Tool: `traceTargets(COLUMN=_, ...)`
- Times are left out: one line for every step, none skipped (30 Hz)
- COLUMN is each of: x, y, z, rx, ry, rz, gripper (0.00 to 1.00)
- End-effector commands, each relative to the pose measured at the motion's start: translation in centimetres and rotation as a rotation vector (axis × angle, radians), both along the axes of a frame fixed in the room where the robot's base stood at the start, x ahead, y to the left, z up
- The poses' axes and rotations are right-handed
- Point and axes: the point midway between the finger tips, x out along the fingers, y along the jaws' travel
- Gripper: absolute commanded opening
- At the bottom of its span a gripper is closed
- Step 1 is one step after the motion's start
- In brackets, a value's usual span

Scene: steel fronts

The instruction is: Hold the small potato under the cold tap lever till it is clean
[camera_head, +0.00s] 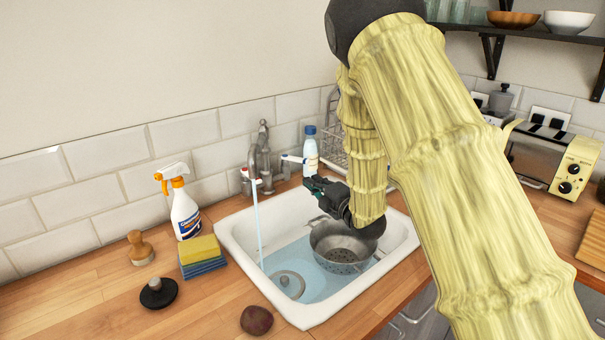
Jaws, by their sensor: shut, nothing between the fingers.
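A small dark reddish-brown potato (256,320) lies on the wooden counter just in front of the sink's near left rim. The metal tap (262,160) stands behind the sink, and a thin stream of water (258,225) falls from it into the basin. A white lever with a blue mark, seemingly the cold tap lever (293,159), sticks out to the right of the tap. A red-marked lever (245,174) is on the left. My gripper (309,183) is shut and empty over the back of the sink, just below the blue-marked lever, far from the potato.
The white sink (233,246) holds shallow water, a metal colander (343,262) and a round grey lid-like piece (288,284). A spray bottle (185,215), sponges (201,249), a wooden-handled brush (140,250) and a black stopper (158,294) stand left. A blue-capped bottle (310,150) stands behind my gripper.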

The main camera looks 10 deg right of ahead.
Motion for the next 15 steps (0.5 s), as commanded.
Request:
traceTargets(x=-0.2, y=1.2, z=-0.1, rx=-0.001, ry=0.002, rz=-0.025, gripper=0.00)
traceTargets(x=-0.3, y=1.6, z=-0.1, rx=-0.001, ry=0.002, rz=-0.045, gripper=0.00)
traceTargets(x=-0.5, y=2.1, z=-0.2, rx=-0.002, ry=0.002, rz=-0.071, gripper=0.00)
traceTargets(x=-0.7, y=2.4, z=-0.3, rx=-0.003, ry=0.002, rz=-0.089, gripper=0.00)
traceTargets(x=-0.8, y=2.8, z=-0.3, rx=-0.003, ry=0.003, rz=-0.105, gripper=0.00)
traceTargets(x=-1.0, y=3.1, z=-0.4, rx=-0.004, ry=0.004, rz=-0.125, gripper=0.00)
traceTargets(x=-1.1, y=3.3, z=-0.5, rx=-0.005, ry=0.004, rz=-0.139, gripper=0.00)
traceTargets(x=-1.2, y=3.4, z=-0.5, rx=-0.005, ry=0.005, rz=-0.151, gripper=0.00)
traceTargets(x=-1.4, y=3.6, z=-0.6, rx=-0.005, ry=0.006, rz=-0.163, gripper=0.00)
traceTargets(x=-1.4, y=3.7, z=-0.6, rx=-0.005, ry=0.006, rz=-0.171, gripper=0.00)
traceTargets(x=-1.5, y=3.8, z=-0.6, rx=-0.006, ry=0.005, rz=-0.176, gripper=0.00)
traceTargets(x=-1.4, y=3.9, z=-0.6, rx=-0.005, ry=0.006, rz=-0.181, gripper=0.00)
traceTargets(x=-1.4, y=3.9, z=-0.6, rx=-0.005, ry=0.005, rz=-0.184, gripper=0.00)
traceTargets(x=-1.2, y=3.9, z=-0.6, rx=-0.005, ry=0.005, rz=-0.185, gripper=0.00)
traceTargets(x=-1.0, y=4.0, z=-0.5, rx=-0.004, ry=0.005, rz=-0.186, gripper=0.00)
